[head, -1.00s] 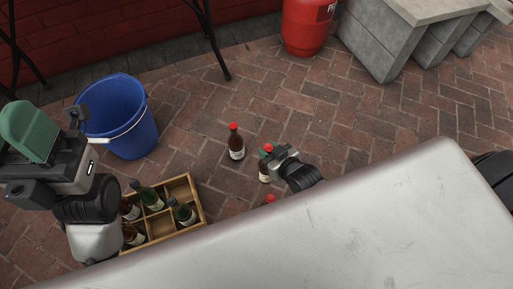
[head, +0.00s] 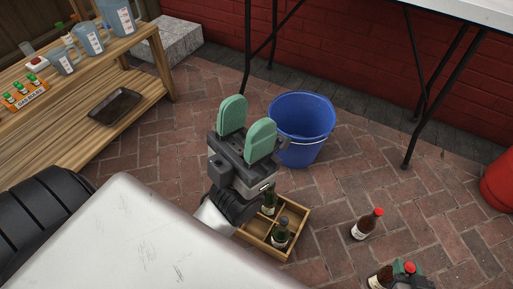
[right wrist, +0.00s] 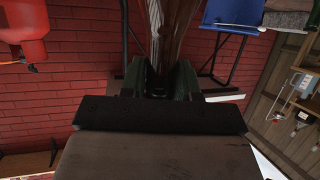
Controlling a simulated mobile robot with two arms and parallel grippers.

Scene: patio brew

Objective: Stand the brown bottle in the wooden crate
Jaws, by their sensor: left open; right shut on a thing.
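The wooden crate (head: 287,254) stands on the brick paving, partly hidden by my left arm and base. Green-looking bottles (head: 280,237) stand in it, and at least one visible compartment looks empty. My left gripper (head: 246,128) is open and empty, its green pads raised above the crate's far side. My right gripper (head: 398,270) is at the bottom edge of the head view, right of the crate, shut on a brown bottle (head: 379,278). In the right wrist view that brown bottle (right wrist: 174,35) shows between the green pads. Its base is cut off in both views.
Another brown bottle (head: 366,224) with a red cap stands on the paving between crate and right gripper. A blue bucket (head: 300,128) stands behind the crate. A wooden shelf (head: 120,70) is at the left, a red gas cylinder (head: 497,180) at the right edge.

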